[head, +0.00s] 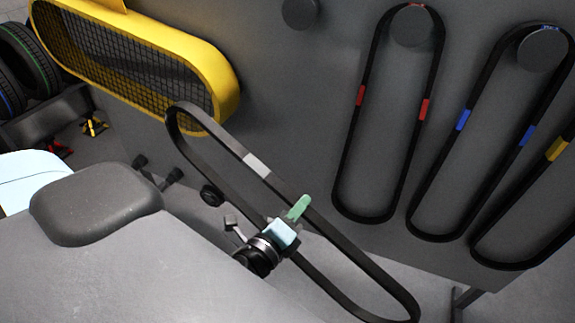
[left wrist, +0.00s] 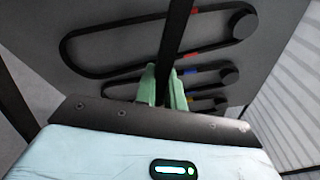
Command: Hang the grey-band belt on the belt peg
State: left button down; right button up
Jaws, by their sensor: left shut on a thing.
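The grey-band belt (head: 257,165) is a long black loop with a light grey band. It hangs tilted in the head view, upper left to lower right. My left gripper (head: 298,208) has green fingers shut on one run of it, below the grey band. In the left wrist view the black belt run (left wrist: 178,35) passes up between the green fingers (left wrist: 163,86). A bare round grey peg (head: 300,12) shows at the top of the wall, up and right of the belt's upper end. The belt is apart from this peg. My right gripper is out of view.
To the right, a red-band belt (head: 360,96), a blue-band belt (head: 463,120) and a yellow-band belt (head: 557,149) hang on the grey wall. A yellow mesh guard (head: 222,85) stands at upper left, close to the held belt's upper end. Tyres (head: 28,60) stand far left.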

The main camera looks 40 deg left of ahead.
pick_arm(q)
jog(key=w+a+f+m+y, duration=0.3)
jog(key=w+a+m, duration=0.8)
jog(key=w+m, duration=0.1)
jog(key=shift+w+a+f, duration=0.15)
jog(key=shift+w+f, duration=0.05)
jog(key=shift+f, duration=0.05)
jog(key=shift+w, duration=0.1)
